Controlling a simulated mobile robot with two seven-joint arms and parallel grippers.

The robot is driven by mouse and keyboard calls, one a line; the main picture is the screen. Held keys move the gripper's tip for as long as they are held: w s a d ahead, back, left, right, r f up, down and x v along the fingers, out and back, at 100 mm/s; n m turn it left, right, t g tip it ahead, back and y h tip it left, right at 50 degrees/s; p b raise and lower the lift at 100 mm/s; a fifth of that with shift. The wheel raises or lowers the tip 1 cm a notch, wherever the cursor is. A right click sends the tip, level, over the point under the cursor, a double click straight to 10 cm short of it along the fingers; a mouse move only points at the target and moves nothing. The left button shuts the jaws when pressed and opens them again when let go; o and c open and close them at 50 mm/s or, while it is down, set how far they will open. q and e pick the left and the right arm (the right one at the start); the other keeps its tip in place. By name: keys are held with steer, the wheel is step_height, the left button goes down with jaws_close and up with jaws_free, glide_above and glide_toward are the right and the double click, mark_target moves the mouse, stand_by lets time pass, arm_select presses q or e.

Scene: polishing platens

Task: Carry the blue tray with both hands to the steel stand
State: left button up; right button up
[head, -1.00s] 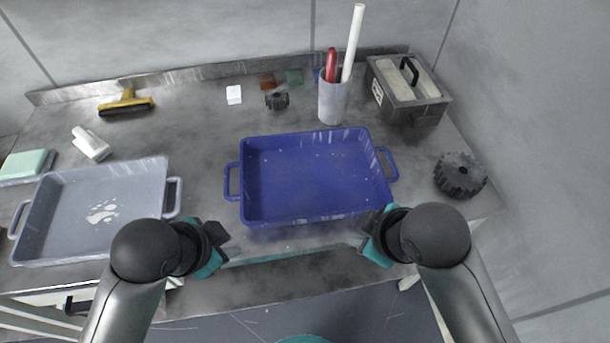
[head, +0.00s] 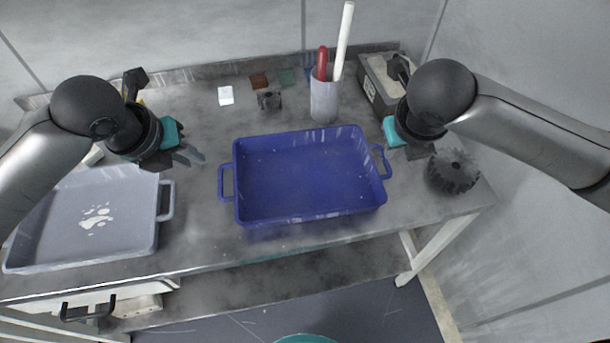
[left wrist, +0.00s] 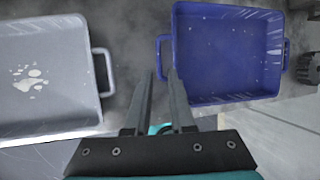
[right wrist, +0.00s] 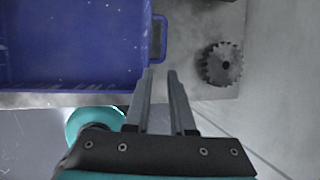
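The blue tray (head: 308,215) is empty and sits flat on the grey worktop, with a handle at each short end. It also shows in the left wrist view (left wrist: 232,98) and the right wrist view (right wrist: 75,84). My left gripper (head: 188,156) is raised to the left of the tray, near the back of a grey tray; its fingers (left wrist: 161,76) are apart and empty. My right gripper (head: 397,146) is raised just beyond the tray's right handle; its fingers (right wrist: 160,74) are apart and empty. Neither touches the blue tray. I cannot make out a separate steel stand.
A grey tray (head: 130,250) with white marks lies to the left. A cup (head: 324,102) with rods and a small dark gear (head: 268,99) stand behind the tray.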

mark_target(219, 173)
arm_select(q)
steer(key=shift+w+a+r+m, duration=0.1)
steer(key=shift+a+m, duration=0.05)
steer(key=shift+m, duration=0.15)
arm_select(e)
steer(key=shift+w+d+r+n, duration=0.1)
steer(key=shift+d+n, duration=0.2)
